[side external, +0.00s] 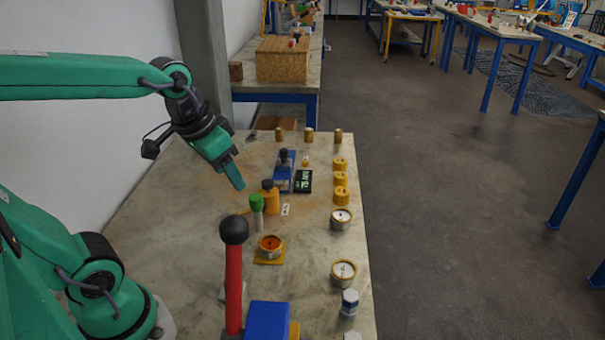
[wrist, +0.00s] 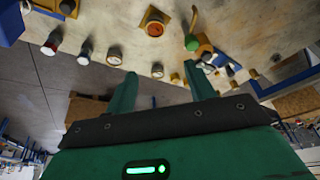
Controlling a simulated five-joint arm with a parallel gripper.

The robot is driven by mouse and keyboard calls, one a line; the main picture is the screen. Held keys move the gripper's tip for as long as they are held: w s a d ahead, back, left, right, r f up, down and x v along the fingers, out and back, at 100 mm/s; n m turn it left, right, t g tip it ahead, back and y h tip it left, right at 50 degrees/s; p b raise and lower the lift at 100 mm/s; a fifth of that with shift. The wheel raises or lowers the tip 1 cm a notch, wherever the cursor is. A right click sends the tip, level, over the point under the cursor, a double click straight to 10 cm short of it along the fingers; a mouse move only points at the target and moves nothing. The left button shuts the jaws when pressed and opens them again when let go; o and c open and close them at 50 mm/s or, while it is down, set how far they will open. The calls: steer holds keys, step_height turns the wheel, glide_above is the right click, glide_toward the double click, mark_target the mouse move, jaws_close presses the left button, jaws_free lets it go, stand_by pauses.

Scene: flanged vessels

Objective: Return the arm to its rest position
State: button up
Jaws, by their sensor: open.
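My green gripper (side external: 238,183) hangs over the left part of the workbench (side external: 180,240), above the surface and pointing down and to the right. In the wrist view its two fingers (wrist: 160,68) are spread apart with nothing between them. My arm reaches in from the left.
A red lever with a black knob (side external: 234,270) rises in front. White-topped vessels (side external: 341,218) and yellow parts (side external: 340,179) line the right edge. The bench's left side looks clear.

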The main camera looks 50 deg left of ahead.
steer(key=shift+t, duration=0.7)
steer(key=shift+s+d+r, duration=0.1)
steer(key=shift+s+d, duration=0.2)
steer(key=shift+s, duration=0.4)
steer(key=shift+s+d+r, duration=0.1)
steer(key=shift+s+d, duration=0.25)
steer(key=shift+s, duration=0.35)
steer(key=shift+s+d, duration=0.3)
steer(key=shift+s, duration=0.4)
